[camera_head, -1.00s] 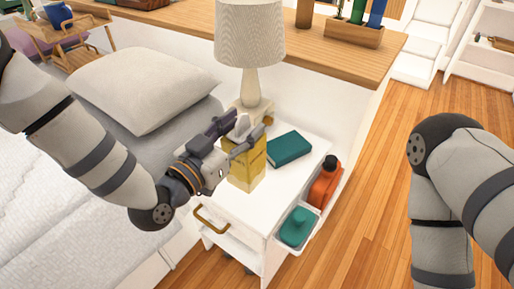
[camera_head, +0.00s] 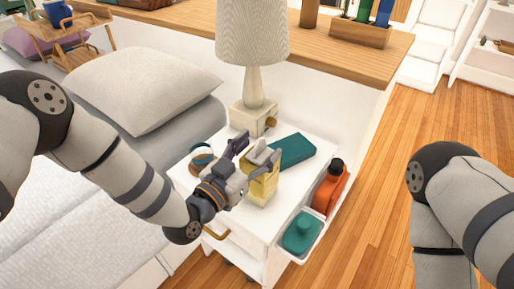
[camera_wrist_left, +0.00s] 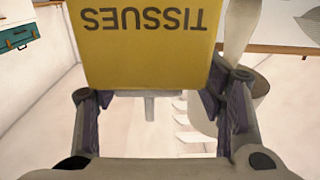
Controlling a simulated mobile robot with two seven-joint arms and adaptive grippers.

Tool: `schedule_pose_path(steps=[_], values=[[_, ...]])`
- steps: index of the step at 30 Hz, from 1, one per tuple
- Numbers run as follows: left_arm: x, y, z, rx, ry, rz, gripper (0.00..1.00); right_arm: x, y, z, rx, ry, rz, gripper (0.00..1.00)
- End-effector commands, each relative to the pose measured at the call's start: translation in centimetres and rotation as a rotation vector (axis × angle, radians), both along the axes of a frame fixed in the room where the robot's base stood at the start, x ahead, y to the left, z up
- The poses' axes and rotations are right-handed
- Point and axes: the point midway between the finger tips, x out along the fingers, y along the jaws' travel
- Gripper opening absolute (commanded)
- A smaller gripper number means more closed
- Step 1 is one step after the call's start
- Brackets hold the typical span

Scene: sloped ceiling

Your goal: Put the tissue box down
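The yellow tissue box (camera_head: 262,189) is at the front right part of the white nightstand's top (camera_head: 232,222) in the head view. My left gripper (camera_head: 252,158) is at the box, with its fingers at the box's sides and partly covering it. In the left wrist view the box (camera_wrist_left: 150,55) fills the upper middle between the two fingers, with "TISSUES" upside down on it. The gripper looks shut on the box. I cannot tell whether the box's underside touches the nightstand. My right gripper is out of view; only that arm shows at the right.
A teal book (camera_head: 293,150) lies behind the box, and a lamp (camera_head: 253,110) stands at the back. A small round item (camera_head: 201,157) sits at the left. The bed (camera_head: 60,205) is left.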

Motion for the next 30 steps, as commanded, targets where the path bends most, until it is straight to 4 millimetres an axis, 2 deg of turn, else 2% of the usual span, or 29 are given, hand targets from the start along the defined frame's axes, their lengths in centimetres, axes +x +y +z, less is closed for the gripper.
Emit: schedule_pose_path(steps=[10, 21, 25, 30], values=[[-0.1, 0.2, 0.6, 0.001, -0.002, 0.001, 0.67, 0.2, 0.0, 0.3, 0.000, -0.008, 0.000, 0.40], [-7.8, 5.5, 0.5, 0.000, 0.001, 0.002, 0.67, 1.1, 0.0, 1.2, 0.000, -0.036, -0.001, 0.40], [-9.3, 6.6, 0.5, 0.001, -0.001, 0.000, 0.67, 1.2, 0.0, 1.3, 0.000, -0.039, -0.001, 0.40], [-9.9, 6.9, 0.4, 0.001, 0.001, 0.000, 0.67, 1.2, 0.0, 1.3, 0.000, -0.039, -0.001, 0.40]])
